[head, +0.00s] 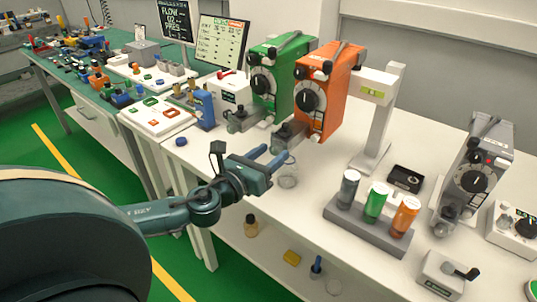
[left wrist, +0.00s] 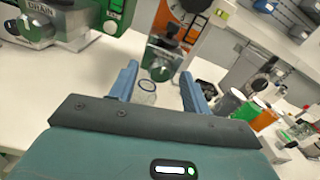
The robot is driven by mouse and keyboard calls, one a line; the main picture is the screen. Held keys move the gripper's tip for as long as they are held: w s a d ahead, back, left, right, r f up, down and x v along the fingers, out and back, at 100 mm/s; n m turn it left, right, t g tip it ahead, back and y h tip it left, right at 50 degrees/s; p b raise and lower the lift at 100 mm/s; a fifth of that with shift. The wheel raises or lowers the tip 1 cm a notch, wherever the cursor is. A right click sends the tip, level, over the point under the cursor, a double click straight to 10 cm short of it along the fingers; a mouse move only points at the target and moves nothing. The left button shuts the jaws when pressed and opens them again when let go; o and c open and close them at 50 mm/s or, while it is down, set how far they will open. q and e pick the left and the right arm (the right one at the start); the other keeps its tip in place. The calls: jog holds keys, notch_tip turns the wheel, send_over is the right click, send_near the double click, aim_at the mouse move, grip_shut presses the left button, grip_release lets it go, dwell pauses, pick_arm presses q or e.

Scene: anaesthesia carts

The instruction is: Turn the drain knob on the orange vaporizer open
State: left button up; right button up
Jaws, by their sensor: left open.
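The orange vaporizer (head: 322,92) stands on a white mount beside the green vaporizer (head: 272,75). Its grey drain block (head: 287,135) juts out low on its front left. In the left wrist view the drain block (left wrist: 161,62) has a dark knob on top and lies just beyond my fingers. My left gripper (head: 268,159) is open and empty, with the drain block a short way ahead of its fingertips. In the left wrist view the gripper (left wrist: 160,82) frames the block without visibly touching it. My right gripper is not in view.
A clear round cup (head: 288,181) sits below the drain block. The green vaporizer has a similar drain block (left wrist: 38,28) to the left. A grey rack (head: 365,226) with several colored bottles and a grey vaporizer (head: 472,170) stand to the right. Bare tabletop lies in front.

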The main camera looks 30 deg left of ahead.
pick_arm(q)
jog(key=c, duration=1)
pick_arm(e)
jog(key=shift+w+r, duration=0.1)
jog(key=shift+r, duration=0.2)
